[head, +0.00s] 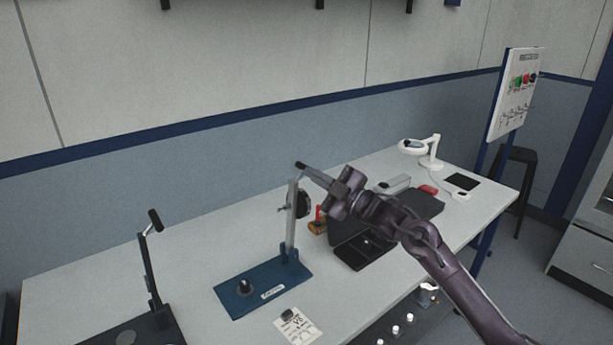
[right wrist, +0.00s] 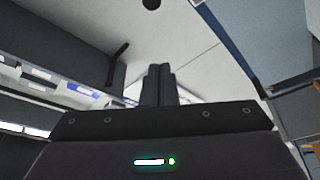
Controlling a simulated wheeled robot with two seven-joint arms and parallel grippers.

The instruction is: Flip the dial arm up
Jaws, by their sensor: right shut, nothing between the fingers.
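The dial stand has a blue base plate (head: 255,293) with a dark knob and a label on top. Its pale metal dial arm (head: 292,222) stands nearly upright from a blue hinge block at the back right of the plate. A dark round dial (head: 299,204) sits on the arm below its top. My right gripper (head: 303,167) is shut and empty, its fingertips at the top of the arm; I cannot tell whether they touch it. In the right wrist view its dark fingers (right wrist: 157,85) are together. My left gripper is not in view.
A black stand with an upright lever (head: 149,265) is at the left. A printed card (head: 297,325) lies near the front edge. The table (head: 200,225) is clear behind the blue plate.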

